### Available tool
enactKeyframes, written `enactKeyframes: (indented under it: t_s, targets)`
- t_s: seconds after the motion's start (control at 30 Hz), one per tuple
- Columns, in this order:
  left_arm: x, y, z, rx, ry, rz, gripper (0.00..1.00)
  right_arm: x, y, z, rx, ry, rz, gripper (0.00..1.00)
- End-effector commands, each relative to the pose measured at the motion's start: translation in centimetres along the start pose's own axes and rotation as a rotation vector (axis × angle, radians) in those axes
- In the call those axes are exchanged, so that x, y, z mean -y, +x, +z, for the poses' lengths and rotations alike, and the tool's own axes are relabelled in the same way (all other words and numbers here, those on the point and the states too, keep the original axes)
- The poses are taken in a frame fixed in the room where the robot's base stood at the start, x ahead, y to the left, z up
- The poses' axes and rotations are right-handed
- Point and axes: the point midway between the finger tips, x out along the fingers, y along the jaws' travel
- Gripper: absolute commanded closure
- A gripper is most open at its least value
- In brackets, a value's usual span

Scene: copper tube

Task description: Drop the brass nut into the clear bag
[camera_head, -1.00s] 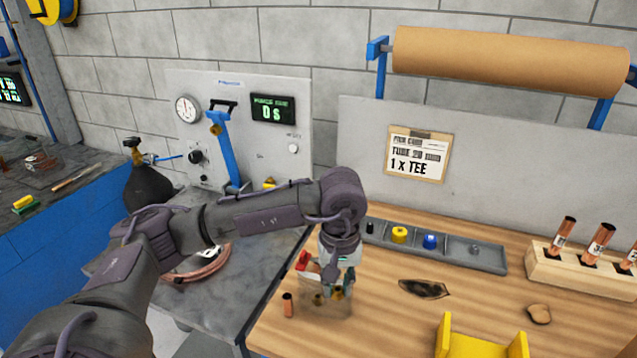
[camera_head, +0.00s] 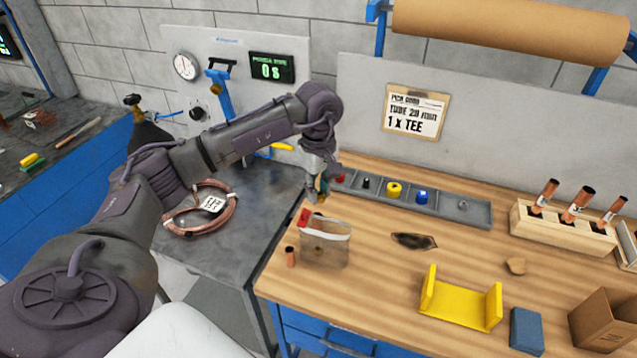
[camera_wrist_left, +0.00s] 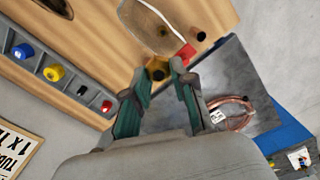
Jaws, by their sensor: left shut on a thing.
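The clear bag (camera_head: 337,251) stands open on the wooden bench near its left edge, with a pale rim and a small brownish piece inside. It also shows in the wrist view (camera_wrist_left: 140,22). My left gripper (camera_head: 322,193) is above and behind the bag, outside its mouth. In the wrist view my left gripper (camera_wrist_left: 158,78) is shut on the brass nut (camera_wrist_left: 157,66), which sits between the fingertips beside the bag's rim. The nut is hard to make out in the head view. My right gripper is out of view.
A short copper tube (camera_head: 290,257) stands left of the bag, and a red piece (camera_head: 304,217) is at its corner. A grey parts tray (camera_head: 445,205) lies behind, and a yellow cradle (camera_head: 460,301) stands at right. A copper coil (camera_head: 232,212) lies on the left bench.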

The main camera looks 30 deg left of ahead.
Motion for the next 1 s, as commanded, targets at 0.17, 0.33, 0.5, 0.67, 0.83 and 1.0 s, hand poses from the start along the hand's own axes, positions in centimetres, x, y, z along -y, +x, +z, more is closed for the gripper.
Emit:
enactKeyframes:
  t_s: [0.17,0.33,0.5,0.67,0.83,1.0]
  targets:
    - [0.01,1.78,0.01,0.0,0.0,0.0,1.0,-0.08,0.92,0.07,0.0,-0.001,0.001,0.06]
    - [-0.01,1.89,0.01,0.0,0.001,0.001,1.0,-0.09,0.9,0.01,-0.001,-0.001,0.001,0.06]
    - [-0.01,1.86,0.02,0.0,0.001,0.0,0.67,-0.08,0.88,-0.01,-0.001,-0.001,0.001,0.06]
    - [-0.01,1.86,0.02,0.0,0.001,0.0,0.46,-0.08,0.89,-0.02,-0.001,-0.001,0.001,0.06]
    - [-0.01,1.86,0.02,0.0,0.001,0.0,0.46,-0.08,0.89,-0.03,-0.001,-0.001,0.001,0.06]
    - [-0.04,1.41,0.0,-0.001,0.001,0.001,0.46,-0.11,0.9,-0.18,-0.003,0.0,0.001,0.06]
